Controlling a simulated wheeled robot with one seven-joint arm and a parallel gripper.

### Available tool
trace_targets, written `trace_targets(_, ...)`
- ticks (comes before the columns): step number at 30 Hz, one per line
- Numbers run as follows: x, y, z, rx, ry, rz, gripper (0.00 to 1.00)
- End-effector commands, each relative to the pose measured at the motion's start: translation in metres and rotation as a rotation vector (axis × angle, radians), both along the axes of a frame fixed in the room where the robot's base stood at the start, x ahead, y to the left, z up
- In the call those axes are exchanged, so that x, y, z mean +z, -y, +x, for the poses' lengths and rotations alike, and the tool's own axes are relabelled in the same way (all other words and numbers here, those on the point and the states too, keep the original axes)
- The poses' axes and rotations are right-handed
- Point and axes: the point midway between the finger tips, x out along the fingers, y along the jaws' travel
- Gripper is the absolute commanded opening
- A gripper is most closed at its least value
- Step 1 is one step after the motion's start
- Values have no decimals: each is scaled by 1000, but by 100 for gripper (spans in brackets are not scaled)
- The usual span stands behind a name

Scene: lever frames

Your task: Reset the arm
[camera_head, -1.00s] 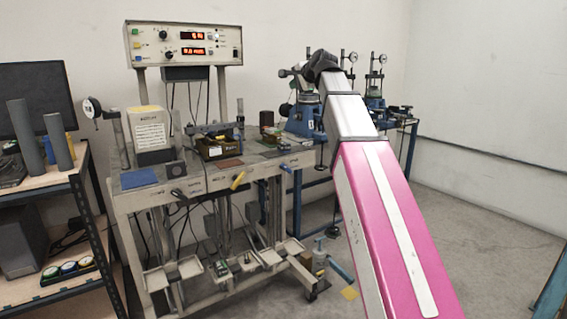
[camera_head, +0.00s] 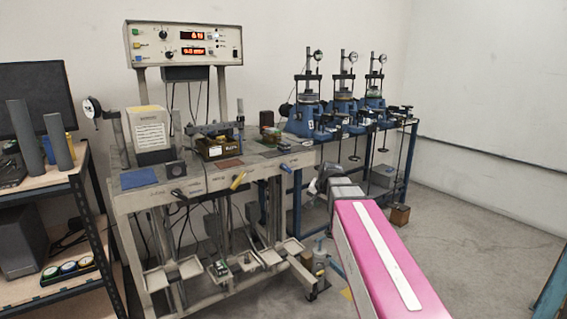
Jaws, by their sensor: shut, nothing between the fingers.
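My pink arm reaches up from the lower right of the head view. My gripper (camera_head: 316,185) is a small dark and pale shape at its far end, in front of the bench's right side and below the lever frames. It is shut and empty; its fingertips are small and partly hidden by my wrist. Three blue lever frames stand in a row on the table at the back right: a near one (camera_head: 303,121), a middle one (camera_head: 343,105) and a far one (camera_head: 374,103). Each has a dial gauge on top. Their lever arms point right, with hanging rods below.
A grey bench (camera_head: 215,182) with a control box (camera_head: 186,44) above it fills the centre left. A shelf unit (camera_head: 77,180) with a monitor (camera_head: 40,95) stands at the far left. A wooden block (camera_head: 400,215) sits below the frames. The floor at right is clear.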

Motion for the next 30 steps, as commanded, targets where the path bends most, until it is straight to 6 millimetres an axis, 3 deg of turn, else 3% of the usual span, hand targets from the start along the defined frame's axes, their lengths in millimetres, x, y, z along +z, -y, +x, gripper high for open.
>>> trace_targets(1,-22,5,-15,22,-29,-27,0)
trace_targets(3,-47,12,-30,55,-63,-62,0)
trace_targets(15,-170,46,-132,276,-274,-235,0)
trace_targets(22,-208,59,-176,373,-358,-285,0)
trace_targets(30,-217,62,-186,400,-380,-298,0)
